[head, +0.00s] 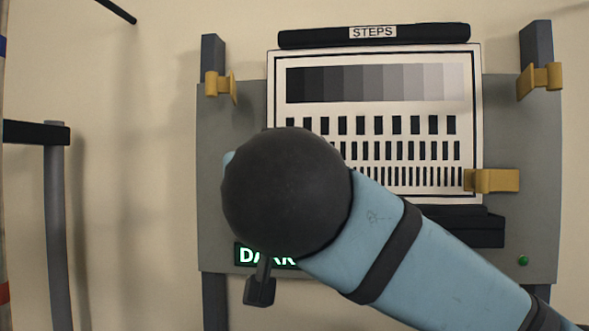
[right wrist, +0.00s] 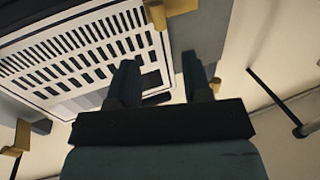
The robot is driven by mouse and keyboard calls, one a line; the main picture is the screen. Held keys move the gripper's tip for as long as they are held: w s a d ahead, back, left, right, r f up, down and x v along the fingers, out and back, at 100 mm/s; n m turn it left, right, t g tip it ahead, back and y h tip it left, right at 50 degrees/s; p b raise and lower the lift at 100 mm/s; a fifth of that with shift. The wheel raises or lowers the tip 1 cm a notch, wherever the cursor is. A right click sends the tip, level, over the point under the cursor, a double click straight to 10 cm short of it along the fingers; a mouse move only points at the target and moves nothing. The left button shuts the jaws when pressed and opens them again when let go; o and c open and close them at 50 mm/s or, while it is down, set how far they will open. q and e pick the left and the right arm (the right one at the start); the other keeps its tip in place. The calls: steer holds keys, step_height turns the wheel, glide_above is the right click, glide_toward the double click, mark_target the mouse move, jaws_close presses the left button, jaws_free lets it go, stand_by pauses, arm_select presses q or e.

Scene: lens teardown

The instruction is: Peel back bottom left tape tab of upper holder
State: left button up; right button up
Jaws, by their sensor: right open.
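The upper holder holds a white chart (head: 375,112) with grey steps and black bars under a black bar labelled STEPS (head: 373,35). A yellow tab (head: 492,180) sits at its bottom right. The bottom left corner is hidden behind my right arm in the head view. The right wrist view shows the chart (right wrist: 75,50) upside down, with a yellow tab (right wrist: 178,7) at its bottom left corner, lying flat or folded, I cannot tell. My right gripper (right wrist: 160,80) is open and empty in front of the chart's left edge, apart from that tab. My left gripper is out of view.
Yellow clips stand on the upper left (head: 219,87) and upper right (head: 540,79) posts of the grey panel (head: 533,150). A green button (head: 523,260) is at lower right. A grey post (head: 58,230) stands left.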

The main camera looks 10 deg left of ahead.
steer(key=p+x, duration=0.1)
steer(key=x, duration=0.8)
steer(key=shift+p, duration=0.35)
jaws_close()
